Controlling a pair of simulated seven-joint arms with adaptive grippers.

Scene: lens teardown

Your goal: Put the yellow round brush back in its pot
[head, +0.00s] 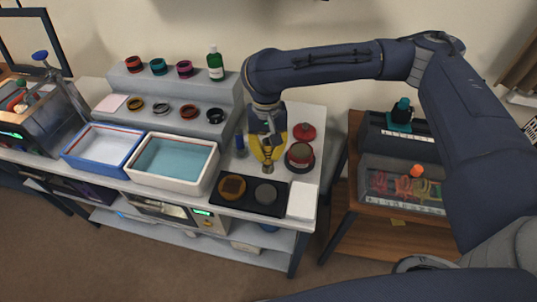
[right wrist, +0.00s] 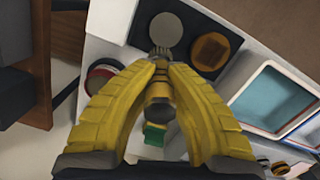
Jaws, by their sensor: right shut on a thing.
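My right gripper (head: 267,160) has yellow fingers and points down over the right part of the bench. It is shut on a small brass-yellow round piece with a pale tip, which I take to be the yellow round brush (head: 268,169). It also shows between the fingertips in the right wrist view (right wrist: 159,88). The fingers hide much of it. A red round pot (head: 299,156) stands just right of the gripper, and a blue upright piece (head: 240,146) just left. I cannot tell which is the brush's pot. My left gripper is out of view.
A black tray (head: 222,201) with an orange-brown disc (head: 232,187) and a grey disc (head: 265,193) lies in front. A red round piece (head: 304,131) is behind the red pot. A white basin (head: 133,174) stands left. A green bottle (head: 215,66) stands on the stepped rack.

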